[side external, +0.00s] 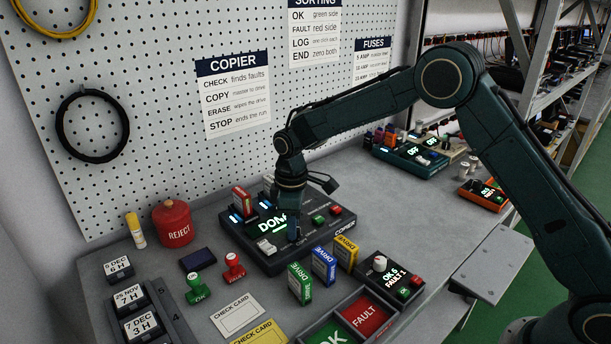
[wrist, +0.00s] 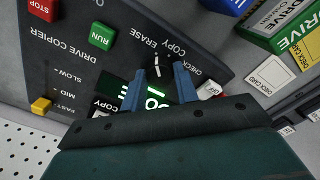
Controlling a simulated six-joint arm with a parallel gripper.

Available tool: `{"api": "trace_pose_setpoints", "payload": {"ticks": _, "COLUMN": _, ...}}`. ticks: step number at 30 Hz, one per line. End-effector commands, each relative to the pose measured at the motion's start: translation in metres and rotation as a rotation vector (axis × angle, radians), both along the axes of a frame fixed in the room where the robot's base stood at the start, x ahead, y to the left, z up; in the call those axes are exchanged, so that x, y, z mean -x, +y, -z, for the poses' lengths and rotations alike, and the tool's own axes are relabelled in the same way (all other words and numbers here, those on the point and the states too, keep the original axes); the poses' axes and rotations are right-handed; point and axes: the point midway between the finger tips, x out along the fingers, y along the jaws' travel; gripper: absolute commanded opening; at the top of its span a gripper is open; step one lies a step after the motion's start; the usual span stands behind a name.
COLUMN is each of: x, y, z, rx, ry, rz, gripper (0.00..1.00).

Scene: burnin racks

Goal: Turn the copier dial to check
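The dark drive copier (side external: 320,234) stands on the bench, its lit green screen (side external: 271,224) reading "DON" before my gripper cuts it off. In the wrist view the dial (wrist: 163,62) is a dark knob with white marks, near the labels CHECK, COPY and ERASE. I cannot tell clearly which label it points at. The fingertips are close to the dial; contact cannot be told. In the side view my gripper (side external: 293,238) hides the dial.
Green RUN (wrist: 102,36) and red STOP (wrist: 43,8) buttons and a yellow speed slider (wrist: 41,105) are on the copier. A red drive (side external: 242,199) stands in it. Green (side external: 300,283), blue (side external: 324,265) and yellow (side external: 346,253) drives stand close in front.

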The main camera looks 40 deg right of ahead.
Motion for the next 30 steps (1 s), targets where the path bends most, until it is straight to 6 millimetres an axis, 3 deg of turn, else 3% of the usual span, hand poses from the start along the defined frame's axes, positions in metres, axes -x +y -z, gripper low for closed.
{"api": "trace_pose_setpoints", "payload": {"ticks": 17, "x": -0.0001, "y": 0.0001, "z": -0.0006, "rx": 0.000, "ry": 0.000, "rz": 0.087, "gripper": 0.07}}
{"api": "trace_pose_setpoints", "payload": {"ticks": 30, "x": -0.0001, "y": 0.0001, "z": -0.0008, "rx": -0.001, "ry": -0.001, "rz": 0.422, "gripper": 0.07}}
